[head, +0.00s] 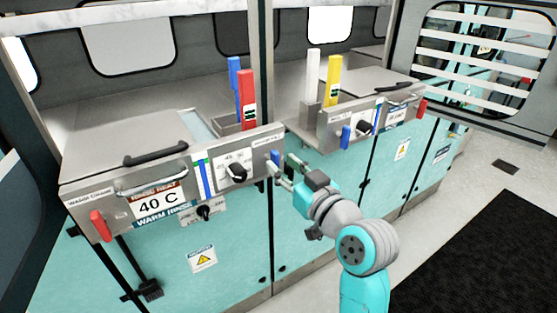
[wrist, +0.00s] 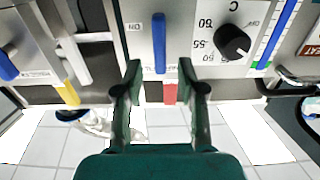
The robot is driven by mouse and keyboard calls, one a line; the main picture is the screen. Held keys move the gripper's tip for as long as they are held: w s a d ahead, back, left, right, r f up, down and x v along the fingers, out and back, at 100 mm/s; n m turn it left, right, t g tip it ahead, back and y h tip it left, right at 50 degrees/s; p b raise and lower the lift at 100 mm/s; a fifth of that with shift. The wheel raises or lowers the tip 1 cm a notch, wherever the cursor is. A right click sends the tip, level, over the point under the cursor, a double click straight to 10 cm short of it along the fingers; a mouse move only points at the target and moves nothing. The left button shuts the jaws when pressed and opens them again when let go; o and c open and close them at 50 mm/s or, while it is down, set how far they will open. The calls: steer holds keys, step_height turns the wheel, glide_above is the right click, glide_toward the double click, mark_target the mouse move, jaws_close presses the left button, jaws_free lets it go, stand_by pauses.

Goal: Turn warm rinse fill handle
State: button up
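The blue handle (head: 275,157) sits on the steel front panel of the WARM RINSE module, right of its black dial. I take it as the warm rinse fill handle; its label is too small to read. In the wrist view the blue handle (wrist: 159,42) points straight along the picture, lined up with the gap between my fingertips. My gripper (head: 283,165) is at the panel near this handle. In the wrist view my gripper (wrist: 159,68) is open, one finger on each side of the handle's line. I cannot tell whether either finger touches it.
The black dial (head: 236,172) and a blue-white gauge strip (head: 203,176) are left of the handle. A red handle (head: 100,226) is at the panel's left end. A second module has its own blue handle (head: 346,136). The floor at right is open, with a black mat (head: 470,240).

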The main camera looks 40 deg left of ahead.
steer(key=shift+x, duration=1.45)
jaws_close()
